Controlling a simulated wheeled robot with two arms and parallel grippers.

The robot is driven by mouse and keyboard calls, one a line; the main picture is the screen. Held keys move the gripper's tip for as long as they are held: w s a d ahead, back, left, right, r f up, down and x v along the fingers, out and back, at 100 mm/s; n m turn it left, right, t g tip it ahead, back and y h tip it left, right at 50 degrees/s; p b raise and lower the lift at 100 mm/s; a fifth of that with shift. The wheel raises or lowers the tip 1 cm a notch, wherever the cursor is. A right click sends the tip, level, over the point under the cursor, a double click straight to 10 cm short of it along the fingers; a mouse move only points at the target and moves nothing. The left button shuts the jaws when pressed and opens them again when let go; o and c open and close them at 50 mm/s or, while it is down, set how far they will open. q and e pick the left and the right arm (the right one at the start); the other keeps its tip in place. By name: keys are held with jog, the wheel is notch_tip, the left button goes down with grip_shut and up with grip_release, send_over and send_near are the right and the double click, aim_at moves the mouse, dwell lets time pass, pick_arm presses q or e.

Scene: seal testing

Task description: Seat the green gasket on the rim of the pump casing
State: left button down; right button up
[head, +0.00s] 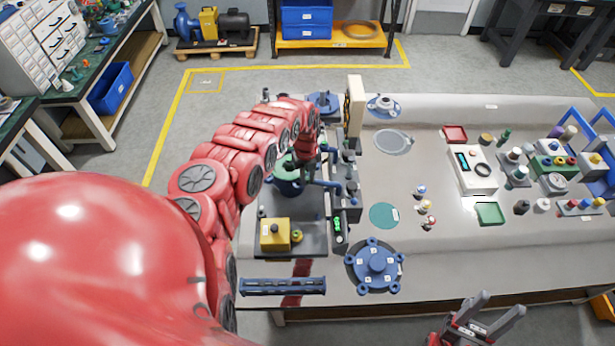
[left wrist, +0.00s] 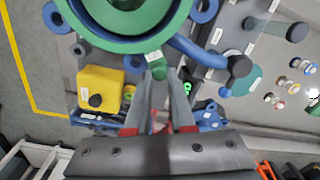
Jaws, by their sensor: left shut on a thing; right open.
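The green gasket is a ring with a small tab, seen in the left wrist view (left wrist: 120,45) and partly in the head view (head: 283,161). It lies over the blue pump casing (head: 288,187), whose lugs (left wrist: 58,18) show around the ring. I cannot tell whether it touches the rim all round. My left gripper (left wrist: 165,75) is shut on the gasket's tab at the near side of the ring. In the head view my left arm hides much of the casing and gasket. My right gripper (head: 484,310) is open and empty at the front edge, away from the casing.
A yellow block (head: 275,236) stands in front of the casing, a blue lever (head: 328,183) to its right. A blue lugged cover (head: 377,265) and a green disc (head: 384,215) lie right of the fixture. The middle of the table (head: 440,260) is mostly clear.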

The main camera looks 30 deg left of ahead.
pick_arm(q)
jog(key=shift+f, duration=0.25)
dwell(0.4)
jog(key=c, duration=0.7)
grip_release()
notch_tip(320, 180, up, 7)
jog(key=p, duration=0.5)
jog(key=shift+a+r, duration=0.15)
jog(key=shift+r, duration=0.9)
